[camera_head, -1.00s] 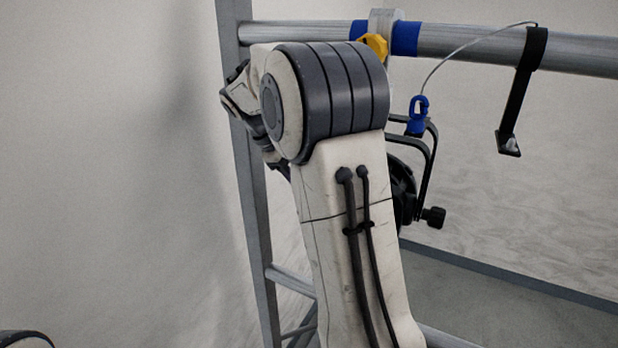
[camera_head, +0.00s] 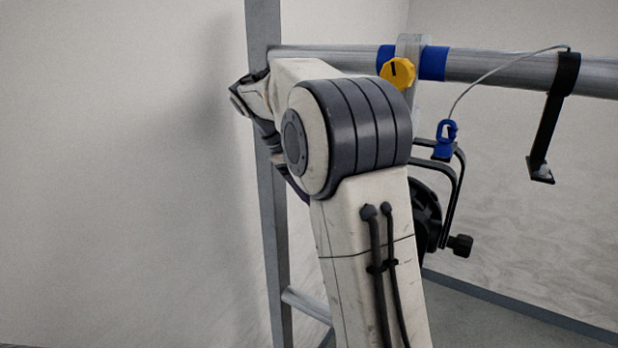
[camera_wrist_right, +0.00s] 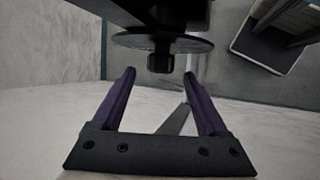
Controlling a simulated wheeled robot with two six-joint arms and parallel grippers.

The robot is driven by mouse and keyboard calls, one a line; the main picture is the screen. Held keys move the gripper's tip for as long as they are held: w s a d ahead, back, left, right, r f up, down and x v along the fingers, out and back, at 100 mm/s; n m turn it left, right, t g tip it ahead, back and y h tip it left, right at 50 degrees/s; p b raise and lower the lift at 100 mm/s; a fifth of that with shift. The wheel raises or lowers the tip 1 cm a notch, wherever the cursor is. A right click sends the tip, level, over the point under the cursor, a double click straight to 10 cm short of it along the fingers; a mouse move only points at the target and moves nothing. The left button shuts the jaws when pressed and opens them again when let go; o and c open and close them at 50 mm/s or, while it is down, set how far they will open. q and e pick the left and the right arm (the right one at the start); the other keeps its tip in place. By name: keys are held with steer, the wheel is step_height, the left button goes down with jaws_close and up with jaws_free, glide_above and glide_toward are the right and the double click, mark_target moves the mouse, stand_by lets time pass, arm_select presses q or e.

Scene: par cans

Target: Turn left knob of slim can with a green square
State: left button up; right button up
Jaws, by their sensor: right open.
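In the head view my right arm covers most of a black par can. Its black round body (camera_head: 428,215), its yoke (camera_head: 458,185) and a black knob (camera_head: 460,245) on its right side show past the arm. No green square is visible. In the right wrist view my right gripper (camera_wrist_right: 158,82) has its two purple fingers apart and nothing between them. A black knob (camera_wrist_right: 160,62) with a wide disc (camera_wrist_right: 135,42) behind it sits just beyond the fingertips, roughly centred between them. My left gripper is out of view.
A horizontal metal pipe (camera_head: 490,66) carries a clamp with a yellow knob (camera_head: 397,73), a blue carabiner (camera_head: 445,138) on a cable, and a black hanging bracket (camera_head: 545,130). A metal upright (camera_head: 268,230) stands close behind my arm. The left side shows open wall.

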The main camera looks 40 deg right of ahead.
steer(key=v, duration=0.5)
steer(key=shift+a+r, duration=0.15)
steer(key=shift+r, duration=0.1)
steer(key=shift+f, duration=0.1)
